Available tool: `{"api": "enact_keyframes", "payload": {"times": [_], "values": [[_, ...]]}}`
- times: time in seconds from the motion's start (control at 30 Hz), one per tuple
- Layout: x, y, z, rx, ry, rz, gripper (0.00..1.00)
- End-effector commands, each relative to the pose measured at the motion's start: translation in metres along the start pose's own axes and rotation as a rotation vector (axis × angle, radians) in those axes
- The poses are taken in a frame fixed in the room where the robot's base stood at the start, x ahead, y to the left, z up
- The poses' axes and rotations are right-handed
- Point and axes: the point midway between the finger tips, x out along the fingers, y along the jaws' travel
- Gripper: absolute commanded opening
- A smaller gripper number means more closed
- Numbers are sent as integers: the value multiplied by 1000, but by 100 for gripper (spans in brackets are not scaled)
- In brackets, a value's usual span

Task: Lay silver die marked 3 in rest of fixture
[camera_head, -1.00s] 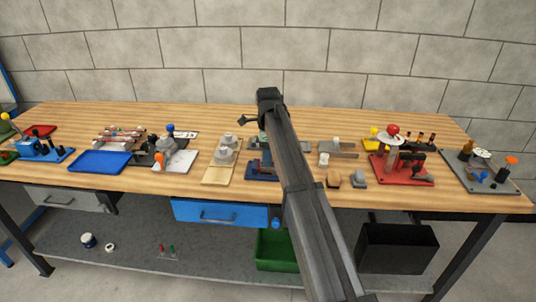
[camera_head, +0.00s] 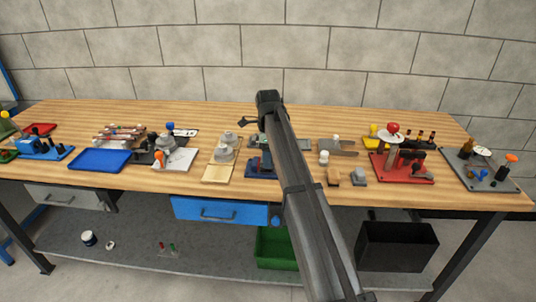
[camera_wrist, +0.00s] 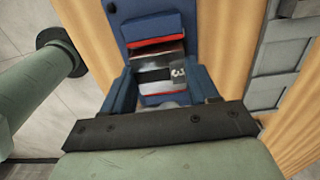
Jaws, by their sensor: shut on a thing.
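The silver die (camera_wrist: 172,73), with a white 3 on a dark patch, lies between the two blue fingers of my gripper (camera_wrist: 163,82) in the wrist view. My gripper is shut on it. The blue fixture (camera_wrist: 149,27) is directly beyond and around the die, with red strips at both ends of its opening. I cannot tell whether the die touches the fixture. In the head view the blue fixture (camera_head: 262,168) shows beside my arm, which hides my gripper and the die.
A beige plate with grey parts (camera_head: 220,165) stands left of the fixture. A wooden block (camera_head: 333,177) and a grey piece (camera_head: 359,178) stand to the right. A grey tray (camera_wrist: 283,55) is close by in the wrist view. Bare wood (camera_wrist: 235,40) separates it from the fixture.

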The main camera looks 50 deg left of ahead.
Motion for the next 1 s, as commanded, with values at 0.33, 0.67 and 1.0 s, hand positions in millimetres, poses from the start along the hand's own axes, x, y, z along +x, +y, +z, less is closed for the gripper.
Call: {"api": "enact_keyframes", "payload": {"times": [0.33,0.67,1.0], "values": [[7,0,0,0,0,0,9],[8,0,0,0,0,0,81],[8,0,0,0,0,1,89]]}}
